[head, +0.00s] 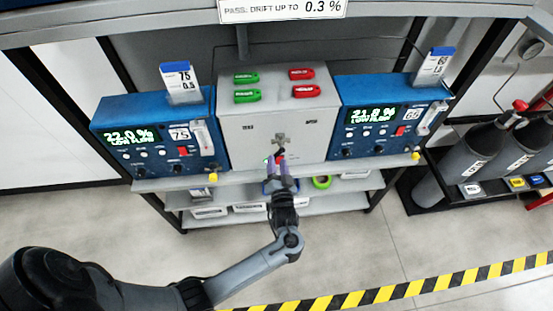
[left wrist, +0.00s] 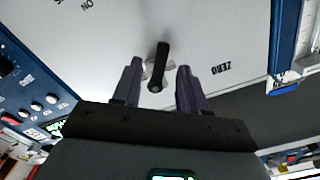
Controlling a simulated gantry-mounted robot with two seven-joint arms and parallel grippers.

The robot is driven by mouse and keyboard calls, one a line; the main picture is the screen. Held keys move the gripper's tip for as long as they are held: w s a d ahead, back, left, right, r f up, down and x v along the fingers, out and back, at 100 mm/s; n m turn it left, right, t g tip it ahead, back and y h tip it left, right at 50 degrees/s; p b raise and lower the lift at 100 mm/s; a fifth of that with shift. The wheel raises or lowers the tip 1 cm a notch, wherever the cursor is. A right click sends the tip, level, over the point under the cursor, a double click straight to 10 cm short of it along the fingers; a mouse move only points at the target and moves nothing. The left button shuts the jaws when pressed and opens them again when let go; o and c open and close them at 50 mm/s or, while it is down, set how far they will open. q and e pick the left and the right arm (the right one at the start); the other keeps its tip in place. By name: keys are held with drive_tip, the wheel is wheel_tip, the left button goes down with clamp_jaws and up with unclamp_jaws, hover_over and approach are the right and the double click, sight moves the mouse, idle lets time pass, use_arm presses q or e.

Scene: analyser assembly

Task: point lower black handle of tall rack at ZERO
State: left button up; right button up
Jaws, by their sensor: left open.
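The black handle (left wrist: 158,66) stands on a silver fitting on the pale panel, in the left wrist view. It runs nearly along the picture's vertical; the word ZERO (left wrist: 228,70) is printed to its right, upside down, and the handle does not line up with it. My left gripper (left wrist: 160,70) is open, its two purple fingers on either side of the handle, with a gap visible on both sides. In the head view my left gripper (head: 278,167) is in front of the lower part of the grey panel (head: 248,150) and hides much of the handle. My right gripper is not seen.
Blue analysers (head: 150,135) and (head: 380,115) flank the panel. Green tags (head: 247,77) and red tags (head: 302,73) are on its upper part. A shelf below holds white bins and a green ring (head: 322,182). Gas cylinders (head: 470,150) stand at right. The floor in front is clear.

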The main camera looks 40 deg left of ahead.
use_arm(q)
drive_tip(key=shift+x, duration=1.2)
clamp_jaws()
